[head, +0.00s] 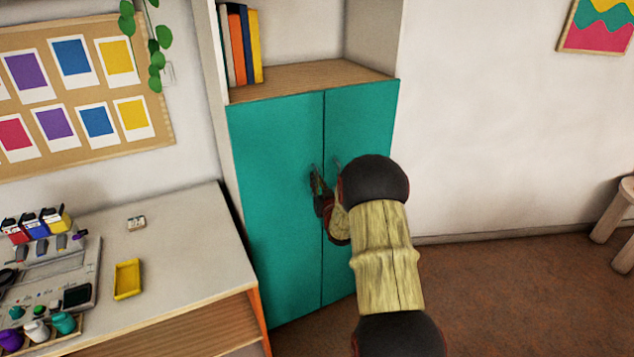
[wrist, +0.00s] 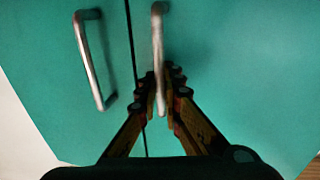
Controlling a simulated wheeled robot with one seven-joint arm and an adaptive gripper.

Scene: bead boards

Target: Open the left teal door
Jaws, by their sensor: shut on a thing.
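The left teal door (head: 275,180) and the right teal door (head: 355,120) of the cabinet look closed and level, with a thin dark seam between them. My gripper (head: 318,185) reaches in from the right in the head view, at the left door's handle (head: 313,172). The wrist view appears turned over, so the left door (wrist: 240,70) lies on its right side. There my gripper (wrist: 160,95) is shut around the lower part of the metal bar handle (wrist: 157,45). The right door's handle (wrist: 90,60) is free beside it. My arm hides part of the right door.
A desk (head: 180,240) with a yellow tray (head: 128,279) and paint pots stands left of the cabinet. Books (head: 240,45) stand on the open shelf above the doors. The brown floor (head: 510,280) to the right is clear, with a stool (head: 615,220) at the edge.

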